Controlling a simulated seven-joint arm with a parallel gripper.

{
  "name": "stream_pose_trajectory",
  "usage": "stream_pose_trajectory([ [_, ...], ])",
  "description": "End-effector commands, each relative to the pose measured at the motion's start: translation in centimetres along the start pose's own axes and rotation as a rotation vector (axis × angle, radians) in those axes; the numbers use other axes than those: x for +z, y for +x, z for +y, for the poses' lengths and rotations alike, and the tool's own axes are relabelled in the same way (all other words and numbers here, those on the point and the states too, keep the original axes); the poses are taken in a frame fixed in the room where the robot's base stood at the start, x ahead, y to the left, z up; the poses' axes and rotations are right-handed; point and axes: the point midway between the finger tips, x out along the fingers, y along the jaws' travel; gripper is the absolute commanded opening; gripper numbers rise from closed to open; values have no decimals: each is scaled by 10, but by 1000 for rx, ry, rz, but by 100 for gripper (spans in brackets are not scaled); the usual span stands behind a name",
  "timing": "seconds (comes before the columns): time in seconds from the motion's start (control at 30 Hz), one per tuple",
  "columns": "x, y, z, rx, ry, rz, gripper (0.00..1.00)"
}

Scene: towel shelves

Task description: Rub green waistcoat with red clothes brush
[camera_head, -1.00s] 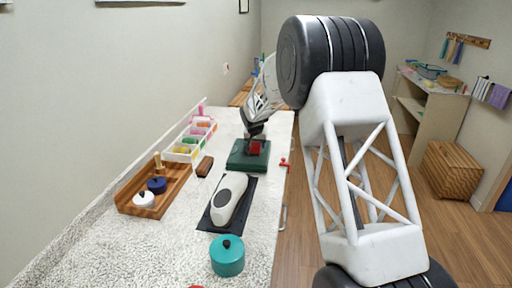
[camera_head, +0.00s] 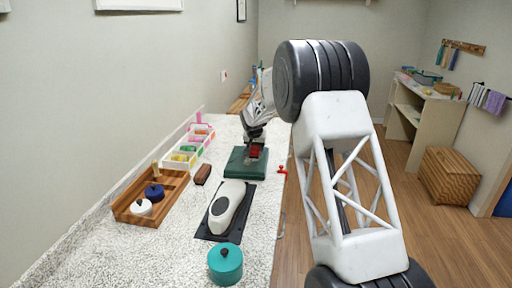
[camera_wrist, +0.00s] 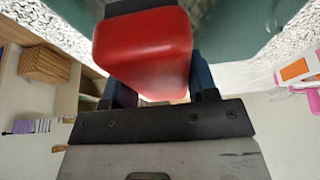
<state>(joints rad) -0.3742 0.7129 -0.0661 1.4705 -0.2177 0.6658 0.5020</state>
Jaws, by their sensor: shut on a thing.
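The green waistcoat (camera_head: 236,172) lies folded as a flat dark green block on the speckled counter. The red clothes brush (camera_head: 254,151) is over its upper right part in the head view. My gripper (camera_head: 253,143) is shut on the brush and points down over the waistcoat. In the wrist view the red brush (camera_wrist: 145,45) fills the space between the fingers, with the blurred green waistcoat (camera_wrist: 225,22) behind it. The brush's underside is hidden, so I cannot tell for certain whether it touches the cloth.
Nearer on the counter (camera_head: 180,235) are a brown brush-like block (camera_head: 203,174), a white device (camera_head: 230,205) on a black mat and a teal pot (camera_head: 225,264). A wooden tray (camera_head: 175,197) and white divided box (camera_head: 190,150) line the left. A red item (camera_head: 282,170) is at the right edge.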

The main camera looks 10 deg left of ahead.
Motion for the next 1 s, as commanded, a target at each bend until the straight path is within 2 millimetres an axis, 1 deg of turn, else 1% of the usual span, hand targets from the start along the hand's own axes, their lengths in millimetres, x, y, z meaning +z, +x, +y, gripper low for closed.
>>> stream_pose_trajectory([
  [0.23, 16, -7, 0, 0, -1, 0, 31],
  [1.0, 81, -33, 3, 0, 0, -1, 31],
])
